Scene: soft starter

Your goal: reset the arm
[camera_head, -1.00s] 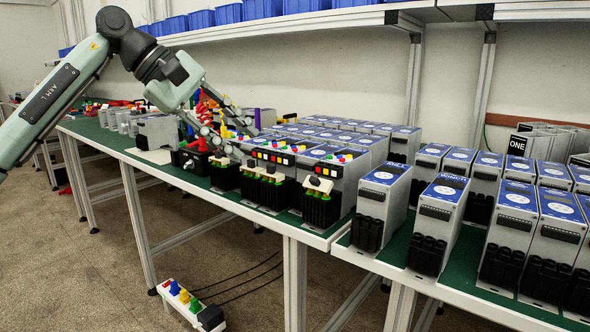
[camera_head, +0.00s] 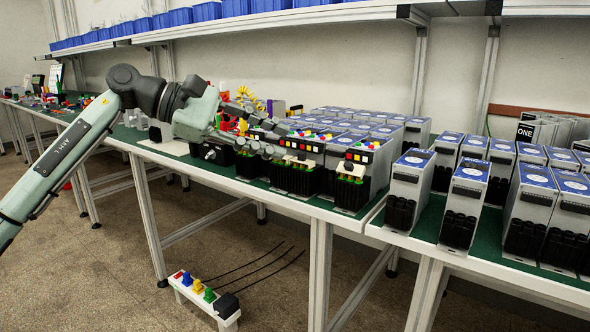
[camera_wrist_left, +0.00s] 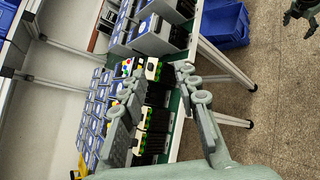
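My left arm (camera_head: 68,150) comes in from the left in the head view, grey-green with a dark wrist. My left gripper (camera_head: 278,138) is over the near row of soft starters with control panels. Its fingers are apart with nothing visible held between them. In the left wrist view, the left gripper's fingers (camera_wrist_left: 160,70) are spread, with the units (camera_wrist_left: 155,110) beyond them. I cannot tell whether the fingers touch any unit. A dark part that looks like my right gripper (camera_wrist_left: 300,10) shows at the wrist view's top right edge, cut off; it is not in the head view.
Grey soft starters with blue tops (camera_head: 408,185) crowd the green-topped tables (camera_head: 270,186). A shelf with blue bins (camera_head: 207,12) runs above. A small white stand (camera_head: 207,302) with coloured plugs is on the floor. Open floor (camera_head: 120,270) lies in front.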

